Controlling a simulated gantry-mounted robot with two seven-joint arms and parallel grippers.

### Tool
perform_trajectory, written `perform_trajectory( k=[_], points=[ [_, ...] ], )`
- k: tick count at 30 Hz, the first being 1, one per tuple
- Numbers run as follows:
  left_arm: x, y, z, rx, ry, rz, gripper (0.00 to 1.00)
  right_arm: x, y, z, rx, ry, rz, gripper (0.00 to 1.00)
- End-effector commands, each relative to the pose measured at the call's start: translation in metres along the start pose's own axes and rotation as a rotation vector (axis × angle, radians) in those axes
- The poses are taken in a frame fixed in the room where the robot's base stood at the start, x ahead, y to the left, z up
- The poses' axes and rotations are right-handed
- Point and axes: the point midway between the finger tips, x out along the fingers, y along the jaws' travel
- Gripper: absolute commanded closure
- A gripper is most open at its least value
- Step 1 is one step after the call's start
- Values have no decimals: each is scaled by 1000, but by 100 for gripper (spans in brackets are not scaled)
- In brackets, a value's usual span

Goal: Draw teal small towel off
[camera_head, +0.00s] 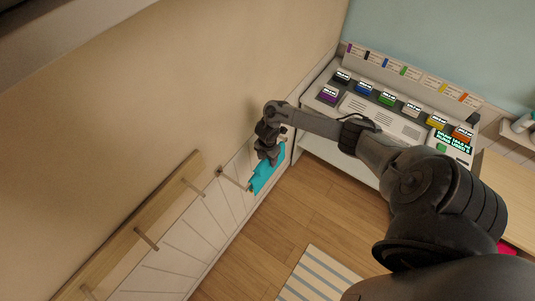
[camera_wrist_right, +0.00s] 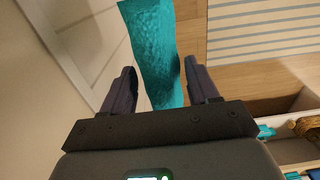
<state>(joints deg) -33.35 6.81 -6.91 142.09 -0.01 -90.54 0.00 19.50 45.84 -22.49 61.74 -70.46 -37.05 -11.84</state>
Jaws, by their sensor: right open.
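The teal small towel (camera_head: 265,176) hangs at a peg rail on the wall in the head view, partly hidden behind my right gripper. In the right wrist view the towel (camera_wrist_right: 152,45) runs down from the top edge to between the two fingers. My right gripper (camera_head: 268,152) is at the towel's upper part. In the right wrist view the right gripper (camera_wrist_right: 158,88) is open, with one dark finger on each side of the towel. I cannot tell whether the fingers touch it. My left gripper is not in view.
A wooden rail (camera_head: 130,232) with several pegs runs along the wall. A white console (camera_head: 372,112) with coloured blocks stands at the back. A striped mat (camera_head: 318,276) lies on the wooden floor (camera_head: 300,212), which is otherwise clear near the wall. Cubbies (camera_wrist_right: 290,115) show at lower right in the wrist view.

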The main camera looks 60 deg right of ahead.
Motion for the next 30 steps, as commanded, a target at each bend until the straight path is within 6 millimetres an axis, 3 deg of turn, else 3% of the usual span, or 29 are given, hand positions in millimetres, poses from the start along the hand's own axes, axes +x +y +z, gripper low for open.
perform_trajectory(
  k=[14,26,30],
  points=[
    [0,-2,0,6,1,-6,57,10,0,0,0,-2,0,40],
    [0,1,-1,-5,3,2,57,10,0,0,0,-1,0,100],
    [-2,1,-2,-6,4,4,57,8,0,0,0,-2,1,100]
  ],
)
